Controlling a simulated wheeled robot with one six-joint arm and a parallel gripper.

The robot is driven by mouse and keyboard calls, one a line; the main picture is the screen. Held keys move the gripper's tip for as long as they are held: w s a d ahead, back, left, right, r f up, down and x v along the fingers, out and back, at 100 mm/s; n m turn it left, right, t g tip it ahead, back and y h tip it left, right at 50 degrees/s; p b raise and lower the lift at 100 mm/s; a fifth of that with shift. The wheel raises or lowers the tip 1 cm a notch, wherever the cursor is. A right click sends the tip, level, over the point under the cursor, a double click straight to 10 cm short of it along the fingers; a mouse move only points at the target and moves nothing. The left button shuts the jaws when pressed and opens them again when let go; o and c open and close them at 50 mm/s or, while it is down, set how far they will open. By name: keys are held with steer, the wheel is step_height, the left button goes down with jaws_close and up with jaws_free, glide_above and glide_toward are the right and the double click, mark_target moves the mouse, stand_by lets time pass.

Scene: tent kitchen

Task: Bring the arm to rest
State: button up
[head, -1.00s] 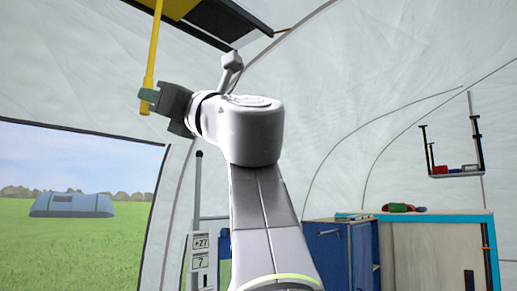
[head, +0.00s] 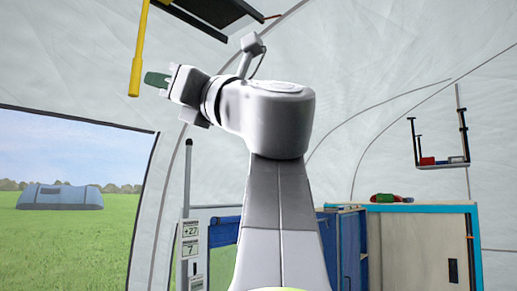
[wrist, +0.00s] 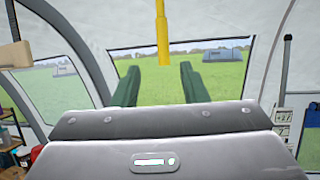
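My gripper (head: 156,79) is at the upper left of the head view, at the end of my raised and bent arm, with a green finger pointing left. In the wrist view its two green fingers (wrist: 159,76) stand well apart with nothing held between them. A yellow pole (head: 137,70) hangs just left of the fingers in the head view, with a visible gap. The pole (wrist: 163,35) also shows in the wrist view, its lower end in line with the space between the fingers.
A dark overhead panel (head: 222,14) hangs above. A blue cabinet (head: 351,245) and a wooden cabinet (head: 425,250) stand to the right, below a hanging rack (head: 442,162). A post with number signs (head: 190,235) stands left of my arm. A doorway opens onto grass (head: 75,245).

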mark_target(137, 77)
steer(key=shift+a, duration=0.1)
steer(key=shift+p+x, duration=2.2)
steer(key=shift+x, duration=4.65)
steer(key=shift+r, duration=0.1)
